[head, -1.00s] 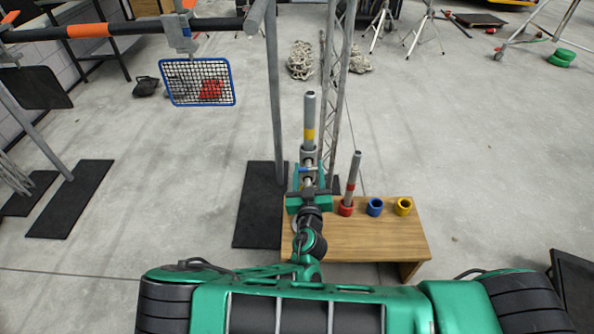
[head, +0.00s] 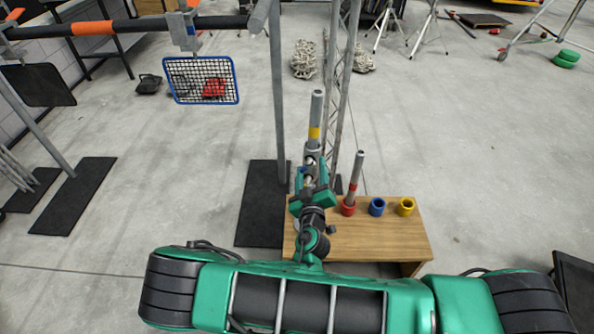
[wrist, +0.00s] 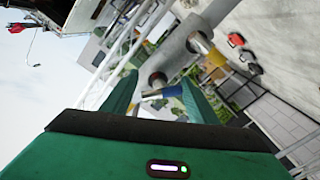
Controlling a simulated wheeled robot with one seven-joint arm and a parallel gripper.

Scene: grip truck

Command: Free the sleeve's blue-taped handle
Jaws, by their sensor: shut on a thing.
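A grey sleeve (head: 312,147) surrounds an upright grey pipe (head: 316,104) with a yellow band, behind the left end of the wooden bench. In the wrist view the sleeve (wrist: 158,80) shows just beyond my fingers. Its blue-taped handle (wrist: 152,96) lies between the two green fingers. My gripper (head: 311,178) is shut on this handle and is rolled to one side. In the head view my gripper and wrist hide most of the handle and the sleeve's lower part.
A truss (head: 340,80) and a post (head: 277,100) stand close behind. A blue-framed mesh (head: 201,80) hangs at left.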

